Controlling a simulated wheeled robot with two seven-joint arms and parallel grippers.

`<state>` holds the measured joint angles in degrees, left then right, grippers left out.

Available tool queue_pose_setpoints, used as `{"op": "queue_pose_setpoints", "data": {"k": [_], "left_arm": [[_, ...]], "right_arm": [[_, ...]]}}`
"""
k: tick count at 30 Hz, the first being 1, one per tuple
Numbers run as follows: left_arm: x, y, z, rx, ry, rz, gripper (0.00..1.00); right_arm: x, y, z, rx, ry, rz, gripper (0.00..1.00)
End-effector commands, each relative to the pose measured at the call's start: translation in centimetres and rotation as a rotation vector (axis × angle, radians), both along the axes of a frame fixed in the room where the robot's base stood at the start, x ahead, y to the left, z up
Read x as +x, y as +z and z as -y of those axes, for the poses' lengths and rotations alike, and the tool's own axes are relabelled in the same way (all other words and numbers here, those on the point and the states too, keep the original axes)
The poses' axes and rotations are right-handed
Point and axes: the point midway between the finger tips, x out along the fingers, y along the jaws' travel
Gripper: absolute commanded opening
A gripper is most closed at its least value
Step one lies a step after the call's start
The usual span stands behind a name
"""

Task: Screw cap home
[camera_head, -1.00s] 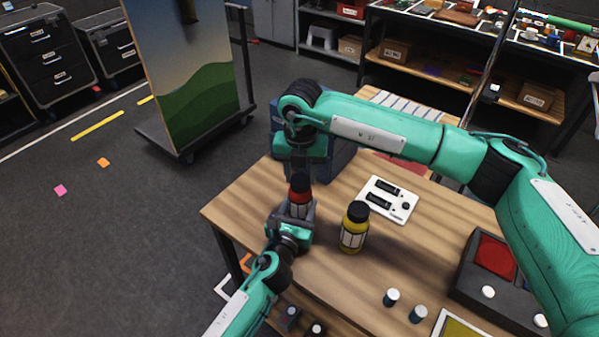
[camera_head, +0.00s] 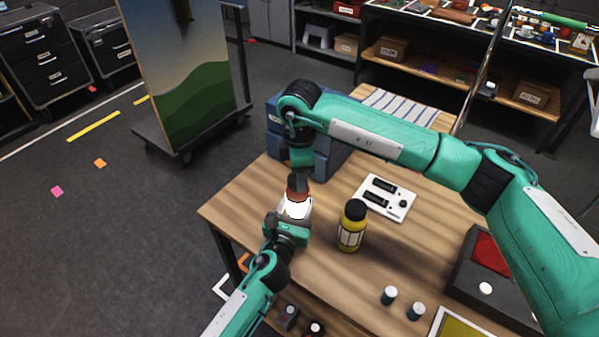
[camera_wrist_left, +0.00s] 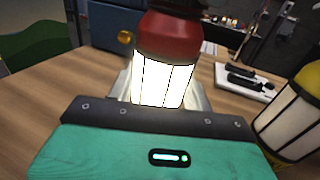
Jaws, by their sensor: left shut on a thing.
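My right gripper (camera_head: 299,165) points down just above the bottle's dark top. Its fingertips do not show clearly, so I cannot tell whether they touch or hold the cap.
Small white-topped cylinders (camera_head: 389,295) and a dark button box (camera_head: 480,280) are at front right.

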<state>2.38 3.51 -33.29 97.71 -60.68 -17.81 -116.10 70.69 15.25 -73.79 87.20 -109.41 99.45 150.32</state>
Motion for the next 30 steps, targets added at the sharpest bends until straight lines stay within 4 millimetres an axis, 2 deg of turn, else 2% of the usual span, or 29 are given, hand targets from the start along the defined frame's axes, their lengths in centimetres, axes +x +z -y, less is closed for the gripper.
{"op": "queue_pose_setpoints", "data": {"k": [1,3,4,14,17,30], "left_arm": [[0.0,-0.1,0.0,0.001,0.0,-0.002,0.0],[0.0,-0.1,0.0,0.001,0.0,-0.002,0.0],[0.0,-0.1,0.0,0.001,0.0,-0.002,0.0],[0.0,-0.1,0.0,0.001,0.0,-0.002,0.0],[0.0,-0.1,0.0,0.001,0.0,-0.002,0.0],[0.0,-0.1,0.0,0.001,0.0,-0.002,0.0]], "right_arm": [[0.1,0.1,0.0,0.0,0.0,0.002,0.52],[0.1,0.1,0.0,0.0,0.0,0.001,0.65],[0.0,0.0,0.0,0.0,0.001,0.001,0.67],[0.0,0.4,0.0,0.001,0.003,0.001,0.67],[0.1,1.5,0.0,0.002,0.003,0.002,0.67],[0.1,10.2,0.0,0.0,0.002,0.003,0.67]]}}
